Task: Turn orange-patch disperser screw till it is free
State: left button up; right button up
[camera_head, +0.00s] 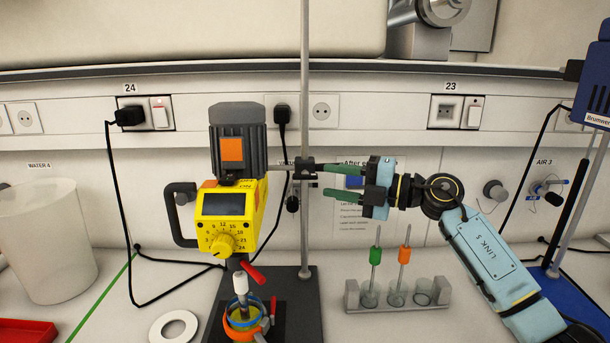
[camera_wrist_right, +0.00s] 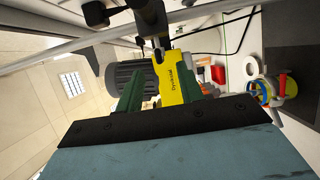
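The disperser (camera_head: 230,205) has a grey motor with an orange patch (camera_head: 232,149), a yellow body and a dial. It is held on an upright metal rod (camera_head: 304,120) by a dark clamp (camera_head: 307,168); I cannot make out its screw clearly. My right gripper (camera_head: 325,182) is just right of the rod, its two green fingers pointing left, the upper one close to the clamp. The fingers are apart with nothing visibly held. In the right wrist view the open gripper (camera_wrist_right: 165,90) faces the disperser's yellow body (camera_wrist_right: 177,78). My left gripper is not in view.
A clear rack (camera_head: 400,306) with green and orange tools stands at the lower right. A colourful vessel (camera_head: 245,318) stands beneath the disperser, beside a white ring (camera_head: 174,328). A white bucket (camera_head: 42,240) and red tray (camera_head: 25,331) are left. Black cables hang behind.

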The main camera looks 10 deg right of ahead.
aim_at(316, 178)
jog(key=x, duration=0.7)
grip_shut()
